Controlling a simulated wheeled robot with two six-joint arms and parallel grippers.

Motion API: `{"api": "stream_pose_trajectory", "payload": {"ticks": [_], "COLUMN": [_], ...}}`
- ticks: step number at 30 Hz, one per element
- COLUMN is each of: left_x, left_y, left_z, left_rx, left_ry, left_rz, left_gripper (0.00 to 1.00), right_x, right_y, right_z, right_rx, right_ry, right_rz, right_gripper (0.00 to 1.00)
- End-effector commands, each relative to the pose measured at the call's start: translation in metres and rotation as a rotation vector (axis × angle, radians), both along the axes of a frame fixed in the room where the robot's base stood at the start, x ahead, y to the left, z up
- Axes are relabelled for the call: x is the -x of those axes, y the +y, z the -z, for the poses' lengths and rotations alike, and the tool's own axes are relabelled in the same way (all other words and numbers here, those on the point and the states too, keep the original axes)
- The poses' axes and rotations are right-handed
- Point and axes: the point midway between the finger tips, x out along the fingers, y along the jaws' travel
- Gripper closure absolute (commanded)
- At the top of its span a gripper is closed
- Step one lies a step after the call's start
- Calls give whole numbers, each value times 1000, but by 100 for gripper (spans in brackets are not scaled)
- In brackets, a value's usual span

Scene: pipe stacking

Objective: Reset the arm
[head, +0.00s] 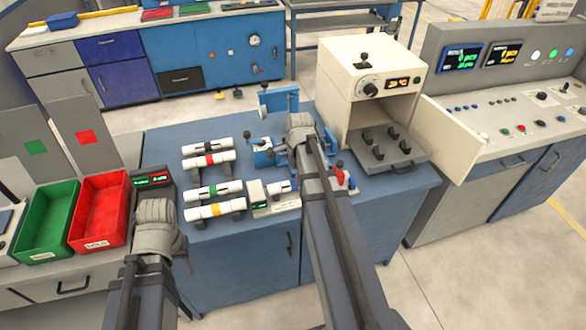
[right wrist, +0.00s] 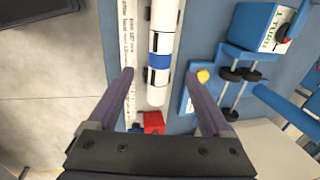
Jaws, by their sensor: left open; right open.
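My left gripper (head: 157,213) is at the lower left of the head view, near the red bin. Its fingers are hidden behind its wrist, and I see nothing held. My right gripper (head: 303,124) is over the blue workbench, its fingers hidden in the head view. In the right wrist view its jaws (right wrist: 161,75) are open and wide apart. A white pipe with a blue band (right wrist: 160,60) shows between the fingers in that view, with clear space on both sides. I cannot tell its distance from the fingers.
Several white pipes with coloured bands (head: 208,160) lie on stands on the blue workbench (head: 240,245). Green (head: 48,220) and red (head: 100,210) bins stand at left. A cream machine (head: 335,85) with an open door (head: 452,138) stands to the right of my right gripper.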

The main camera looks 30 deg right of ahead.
Motion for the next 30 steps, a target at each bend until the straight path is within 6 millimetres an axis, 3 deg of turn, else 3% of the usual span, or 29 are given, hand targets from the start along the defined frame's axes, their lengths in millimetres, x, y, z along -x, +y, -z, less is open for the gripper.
{"api": "stream_pose_trajectory", "payload": {"ticks": [7,10,14,18,21,25,30], "left_x": [0,0,0,0,0,0,0], "left_y": [0,0,0,0,0,0,0], "left_z": [0,0,0,0,0,0,0], "left_rx": [0,0,0,0,0,0,0], "left_ry": [0,0,0,0,0,0,0], "left_rz": [0,0,0,0,0,0,0], "left_gripper": [50,50,50,50,50,50,50], "right_x": [0,3,15,45,72,106,137], "right_y": [1,20,80,162,211,257,289], "right_z": [0,0,2,3,4,4,3], "right_rx": [1,11,53,113,149,185,208], "right_ry": [1,14,63,134,181,233,275], "right_rz": [-6,-91,-411,-914,-1266,-1658,-1992], "right_gripper": [16,16,16,16,16,16,16]}}
